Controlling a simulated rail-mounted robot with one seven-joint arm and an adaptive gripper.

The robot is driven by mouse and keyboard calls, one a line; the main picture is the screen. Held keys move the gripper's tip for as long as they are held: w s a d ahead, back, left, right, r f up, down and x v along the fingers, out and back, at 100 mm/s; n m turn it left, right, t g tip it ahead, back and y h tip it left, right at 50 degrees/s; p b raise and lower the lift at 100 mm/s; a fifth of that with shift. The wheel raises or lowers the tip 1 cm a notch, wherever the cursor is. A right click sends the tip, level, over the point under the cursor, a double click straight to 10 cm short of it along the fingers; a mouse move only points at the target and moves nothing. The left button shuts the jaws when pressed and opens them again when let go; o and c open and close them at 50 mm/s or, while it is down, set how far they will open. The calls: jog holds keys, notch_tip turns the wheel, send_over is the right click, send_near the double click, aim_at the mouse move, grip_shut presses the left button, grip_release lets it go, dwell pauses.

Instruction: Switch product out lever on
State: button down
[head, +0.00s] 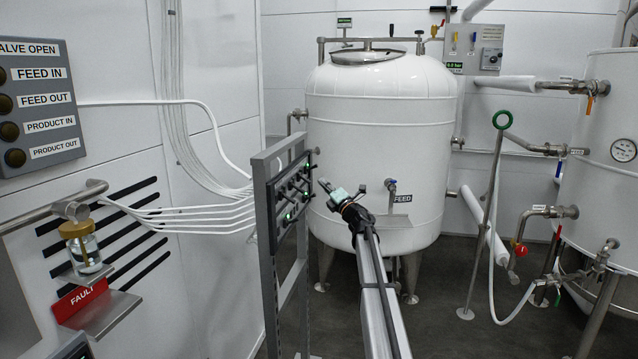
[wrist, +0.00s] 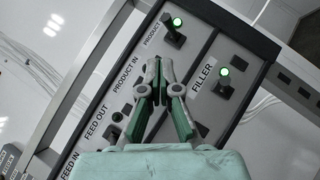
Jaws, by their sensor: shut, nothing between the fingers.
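The control panel (wrist: 208,45) fills much of the wrist view, with labels FEED IN, FEED OUT, PRODUCT IN and one reading PRODUCT (wrist: 151,34), its second word not readable. Beside that last label is a black lever (wrist: 173,38) with a lit green light at its end. My gripper (wrist: 161,68) is shut and empty, in front of the panel near the PRODUCT IN row, just below that lever in the picture; contact cannot be told. In the head view my gripper (head: 324,185) is right of the panel (head: 273,200), which shows nearly edge-on with several green lights.
A FILLER label (wrist: 202,78) and another lever with a green light (wrist: 223,85) are on the panel's right strip. The white FEED tank (head: 375,120) stands behind my gripper. A second tank (head: 600,180) with pipes is at right. Dark floor lies between them.

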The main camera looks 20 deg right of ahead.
jog(key=s+d, duration=0.2)
jog(key=s, duration=0.4)
jog(key=shift+s+d+b, duration=0.25)
jog(key=shift+s+b, duration=0.05)
jog(key=shift+f, duration=0.1)
